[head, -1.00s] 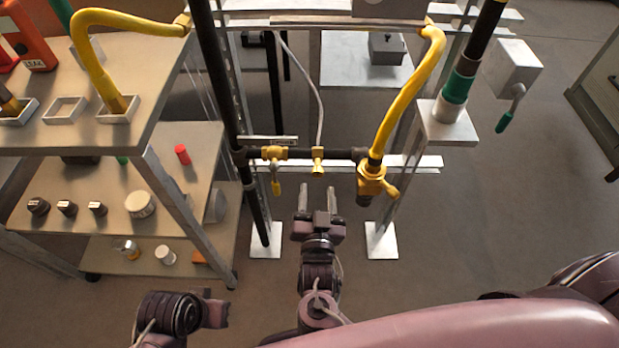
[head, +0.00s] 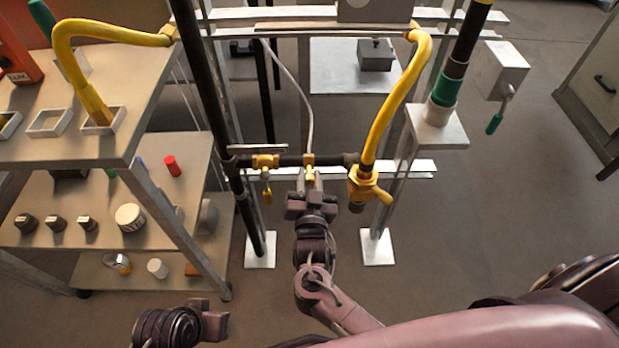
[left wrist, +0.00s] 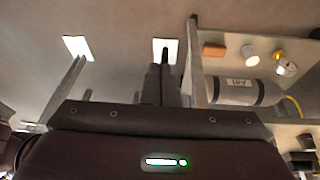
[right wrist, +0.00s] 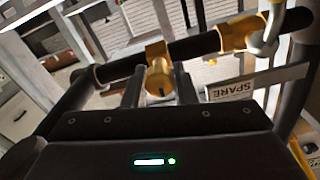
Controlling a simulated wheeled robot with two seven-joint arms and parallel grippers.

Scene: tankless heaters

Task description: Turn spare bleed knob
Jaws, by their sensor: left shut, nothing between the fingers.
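A brass knob (right wrist: 160,82) sits on a fitting on the dark horizontal pipe in the right wrist view. In the head view its brass fitting (head: 309,161) is at the pipe's middle, and the gripper partly covers the knob. A sign (right wrist: 232,90) reading "SPARE" hangs beside it. My right gripper (right wrist: 160,90) is open, with one finger on each side of the knob; I cannot tell whether they touch it. It also shows in the head view (head: 310,186). My left gripper (left wrist: 161,84) is shut and empty, low at the front left in the head view (head: 213,318).
A brass valve with a lever (head: 265,162) is left of the knob, and a yellow-handled valve (head: 366,187) under the yellow hose is to the right. A cart (head: 150,235) with knobs and caps stands at left.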

